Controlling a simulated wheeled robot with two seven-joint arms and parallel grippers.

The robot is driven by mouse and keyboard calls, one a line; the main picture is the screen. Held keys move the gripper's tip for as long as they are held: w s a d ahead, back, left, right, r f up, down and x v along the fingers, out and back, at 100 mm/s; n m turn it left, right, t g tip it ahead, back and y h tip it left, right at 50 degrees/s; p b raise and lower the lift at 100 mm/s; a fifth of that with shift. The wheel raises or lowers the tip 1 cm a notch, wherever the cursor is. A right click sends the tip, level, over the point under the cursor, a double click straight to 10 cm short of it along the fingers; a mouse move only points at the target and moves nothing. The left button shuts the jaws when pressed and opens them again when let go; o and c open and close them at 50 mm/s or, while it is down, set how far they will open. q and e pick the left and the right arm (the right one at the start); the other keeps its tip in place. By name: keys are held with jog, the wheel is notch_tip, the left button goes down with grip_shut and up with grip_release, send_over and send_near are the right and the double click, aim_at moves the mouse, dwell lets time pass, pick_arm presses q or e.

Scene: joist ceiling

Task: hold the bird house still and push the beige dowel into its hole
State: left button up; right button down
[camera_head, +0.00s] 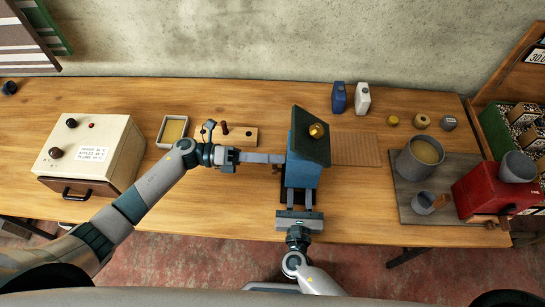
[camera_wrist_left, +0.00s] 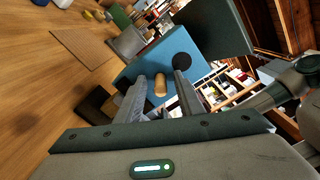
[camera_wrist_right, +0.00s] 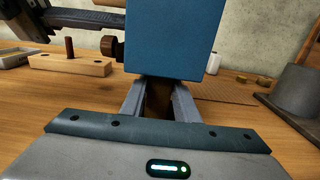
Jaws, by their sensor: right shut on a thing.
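The blue bird house (camera_head: 302,172) with its dark green roof (camera_head: 311,142) stands upright at the table's front edge. The beige dowel (camera_wrist_left: 160,86) sticks out from its left face, below a round dark hole (camera_wrist_left: 181,61). My left gripper (camera_wrist_left: 161,84) points at that face, its fingers on either side of the dowel with gaps showing. How deep the dowel sits is hidden. A brown round stub (camera_wrist_right: 112,47) on that side shows in the right wrist view, probably the dowel. My right gripper (camera_wrist_right: 158,98) is shut on the brown post (camera_wrist_right: 158,100) under the bird house.
A wooden block with a dark peg (camera_head: 240,135) and a tray (camera_head: 173,130) lie left of the bird house. A beige box (camera_head: 93,150) stands further left. A slatted mat (camera_head: 356,149), bottles (camera_head: 362,98) and a grey pot (camera_head: 418,160) stand to the right.

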pick_arm(q)
jog(key=shift+a, duration=0.1)
jog(key=a, duration=1.1)
jog(key=shift+a, duration=0.4)
jog(key=shift+w+a, duration=0.1)
jog(key=a, duration=0.3)
jog(key=shift+a, duration=0.4)
